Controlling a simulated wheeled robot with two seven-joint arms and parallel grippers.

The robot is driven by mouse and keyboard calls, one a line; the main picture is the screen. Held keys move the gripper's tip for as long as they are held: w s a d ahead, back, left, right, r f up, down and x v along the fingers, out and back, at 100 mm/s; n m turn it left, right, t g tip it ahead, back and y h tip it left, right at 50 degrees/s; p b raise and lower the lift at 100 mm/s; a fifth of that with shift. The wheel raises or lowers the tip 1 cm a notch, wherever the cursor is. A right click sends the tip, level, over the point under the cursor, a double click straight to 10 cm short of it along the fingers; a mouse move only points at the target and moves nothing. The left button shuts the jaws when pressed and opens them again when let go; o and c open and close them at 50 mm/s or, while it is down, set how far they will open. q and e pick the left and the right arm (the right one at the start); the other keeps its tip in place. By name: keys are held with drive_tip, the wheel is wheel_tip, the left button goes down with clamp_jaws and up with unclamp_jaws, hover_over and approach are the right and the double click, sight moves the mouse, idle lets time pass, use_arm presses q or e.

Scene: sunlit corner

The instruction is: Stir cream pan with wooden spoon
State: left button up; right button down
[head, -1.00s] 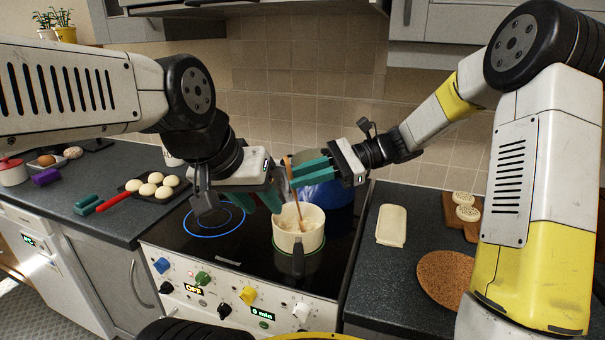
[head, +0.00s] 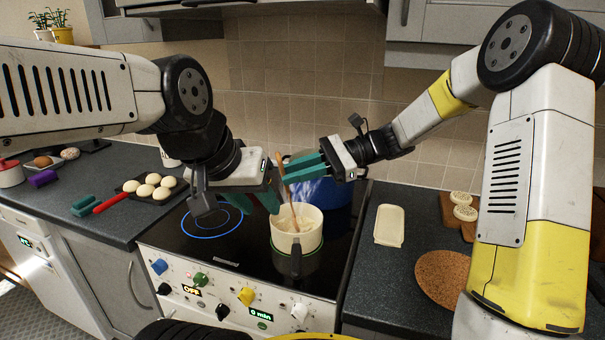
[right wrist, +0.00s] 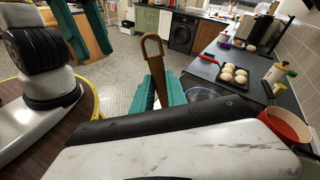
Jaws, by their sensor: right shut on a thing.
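The cream pan (head: 284,242) stands on the front right of the hob, its dark handle toward me and pale contents inside. The wooden spoon (head: 290,203) leans in it, its lower end in the contents and its top tilted left. My right gripper (head: 297,170) is shut on the spoon's upper handle, above the pan. In the right wrist view, the spoon's handle end with a hole (right wrist: 152,50) rises between the teal fingers. My left gripper (head: 252,202) is empty, left of the pan and spoon, with its fingers apart; the arm partly hides it.
A blue pot (head: 335,192) stands right behind the pan. A lit ring (head: 212,222) glows on the left of the hob. A tray of buns (head: 150,188) lies on the left counter. A cream dish (head: 389,226) and a cork mat (head: 440,277) lie on the right counter.

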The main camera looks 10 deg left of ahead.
wheel_tip(320, 180, up, 7)
drive_tip(key=s, duration=0.2)
drive_tip(key=shift+s+a, duration=0.3)
drive_tip(key=shift+s, duration=0.05)
drive_tip(key=shift+f, duration=0.1)
idle(0.9)
drive_tip(key=shift+r, duration=2.5)
